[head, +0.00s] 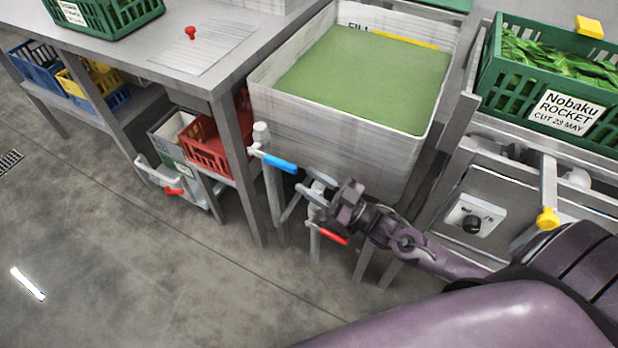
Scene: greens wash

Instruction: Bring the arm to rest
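My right arm comes in from the lower right. My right gripper (308,182) is in front of the white wash tank (340,143), below its rim. Its two fingers point left and look parted, with nothing seen between them. A valve with a blue lever (279,163) is just beyond and left of the fingertips. A red lever (333,237) shows just below the gripper. The gripper overlaps the pipework in the picture, and I cannot tell whether it touches it. My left gripper is not in view.
The tank holds green liquid (365,78). A green crate of leaves labelled Nobaku Rocket (565,110) stands at the right. A grey table (150,50) is at left, with crates on its lower shelf. The floor (150,270) at lower left is clear.

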